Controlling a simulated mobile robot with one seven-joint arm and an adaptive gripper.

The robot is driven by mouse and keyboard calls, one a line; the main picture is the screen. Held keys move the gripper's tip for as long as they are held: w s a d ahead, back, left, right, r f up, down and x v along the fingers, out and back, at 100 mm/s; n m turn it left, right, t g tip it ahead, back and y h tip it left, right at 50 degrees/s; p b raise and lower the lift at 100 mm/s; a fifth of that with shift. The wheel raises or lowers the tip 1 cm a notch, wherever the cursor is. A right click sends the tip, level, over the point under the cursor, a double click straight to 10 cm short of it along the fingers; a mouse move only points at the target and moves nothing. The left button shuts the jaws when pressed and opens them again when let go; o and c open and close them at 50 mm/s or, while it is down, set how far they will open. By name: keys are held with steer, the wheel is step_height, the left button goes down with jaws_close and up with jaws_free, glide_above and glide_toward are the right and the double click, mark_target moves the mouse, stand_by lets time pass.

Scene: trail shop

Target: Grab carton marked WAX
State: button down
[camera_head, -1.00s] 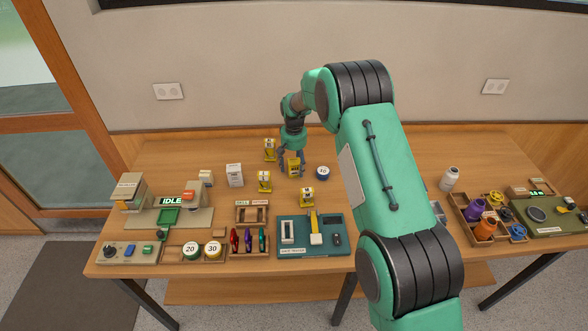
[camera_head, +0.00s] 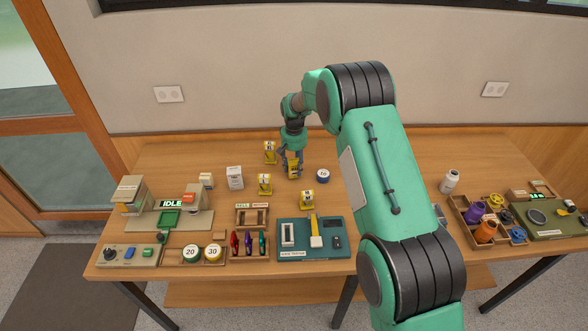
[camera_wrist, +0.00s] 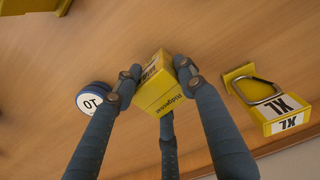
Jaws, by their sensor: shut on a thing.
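A small yellow carton (camera_head: 293,170) is at the back middle of the table, between the fingers of my gripper (camera_head: 291,159). In the wrist view the carton (camera_wrist: 158,98) shows a printed word on one face and a white label on another; I cannot read the label for certain. My gripper (camera_wrist: 158,82) is shut on it, with two fingers on opposite sides and a third at its far edge. I cannot tell whether the carton touches the table.
A yellow stand with a carabiner marked XL (camera_wrist: 277,103) and a round weight marked 10 (camera_wrist: 92,98) flank the carton. More yellow stands (camera_head: 265,184) and a white box (camera_head: 235,177) stand to the left. A teal tester board (camera_head: 285,252) lies in front.

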mark_target(294, 162)
step_height(294, 162, up, 9)
steer(key=shift+f+p, duration=0.1)
steer(key=shift+p, duration=0.5)
stand_by(0.4)
